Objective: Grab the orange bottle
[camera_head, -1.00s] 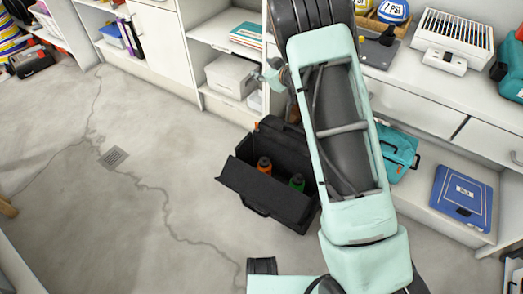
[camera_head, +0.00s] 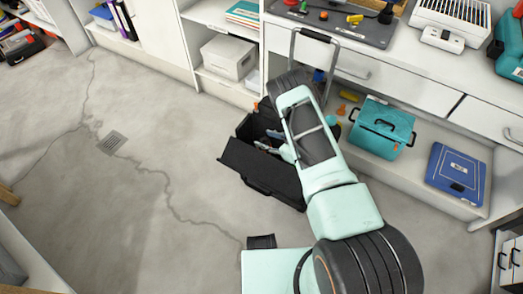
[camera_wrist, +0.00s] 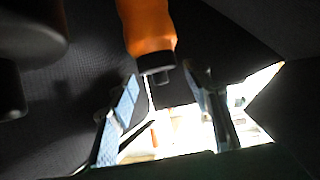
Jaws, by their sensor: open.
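The orange bottle (camera_wrist: 148,25) shows at the top middle of the wrist view, its dark cap end toward my gripper (camera_wrist: 160,76). My gripper's two fingers are apart, one on either side of the cap end, and nothing is clamped between them. In the head view my gripper (camera_head: 268,141) reaches into the black open toolbox (camera_head: 262,175) on the floor. I cannot tell whether a finger touches the bottle.
The toolbox's dark walls surround my gripper closely. A raised grey pull handle (camera_head: 314,36) stands behind it. A teal case (camera_head: 380,128) and a blue case (camera_head: 457,178) sit on the low shelf to the right. The floor at left is clear.

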